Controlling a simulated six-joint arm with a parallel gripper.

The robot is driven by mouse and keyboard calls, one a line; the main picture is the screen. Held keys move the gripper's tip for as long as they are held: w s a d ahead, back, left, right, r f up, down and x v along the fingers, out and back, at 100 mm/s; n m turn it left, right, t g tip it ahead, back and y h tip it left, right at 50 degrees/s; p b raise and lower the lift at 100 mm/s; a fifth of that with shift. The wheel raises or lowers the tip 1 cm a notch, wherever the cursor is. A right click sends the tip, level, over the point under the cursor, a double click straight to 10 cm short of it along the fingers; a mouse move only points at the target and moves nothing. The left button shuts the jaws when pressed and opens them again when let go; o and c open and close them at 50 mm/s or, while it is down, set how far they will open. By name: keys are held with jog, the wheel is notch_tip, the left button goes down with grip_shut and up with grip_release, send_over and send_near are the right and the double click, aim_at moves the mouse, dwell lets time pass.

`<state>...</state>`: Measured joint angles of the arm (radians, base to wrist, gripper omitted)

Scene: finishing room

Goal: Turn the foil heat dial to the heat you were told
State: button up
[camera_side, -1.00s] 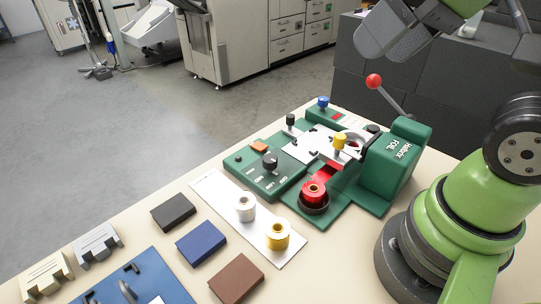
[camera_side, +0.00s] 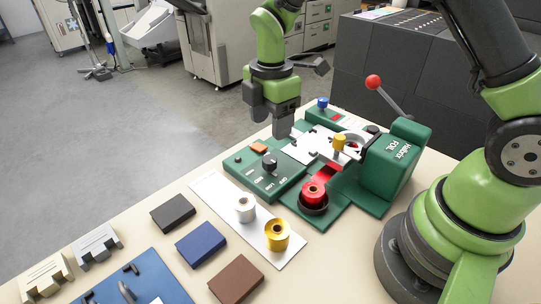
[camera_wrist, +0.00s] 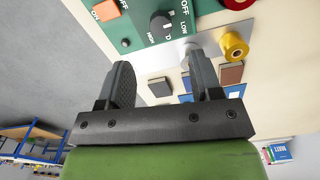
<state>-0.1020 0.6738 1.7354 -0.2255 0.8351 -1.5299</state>
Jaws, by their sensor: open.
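The foil heat dial (camera_side: 269,162) is a black knob on the green control panel of the foil machine (camera_side: 392,165). White heat words are printed around it. In the wrist view the dial (camera_wrist: 161,24) shows beyond the fingers, with LOW and HIGH readable; I cannot tell its exact setting. My gripper (camera_side: 285,130) hangs, pointing down, above the back of the panel, behind the dial and apart from it. In the wrist view my gripper (camera_wrist: 160,68) is open, with nothing between its fingers.
An orange switch (camera_side: 259,148) sits behind the dial. A red foil roll (camera_side: 313,192), a yellow knob (camera_side: 339,142) and a red-balled lever (camera_side: 374,82) are to the right. Silver (camera_side: 245,208) and gold (camera_side: 277,235) rolls stand in front on a white strip.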

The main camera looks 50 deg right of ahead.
aim_at(271, 159)
notch_tip(271, 159, down, 9)
jog(key=shift+f, duration=0.1)
dwell(0.3)
jog(key=c, duration=0.9)
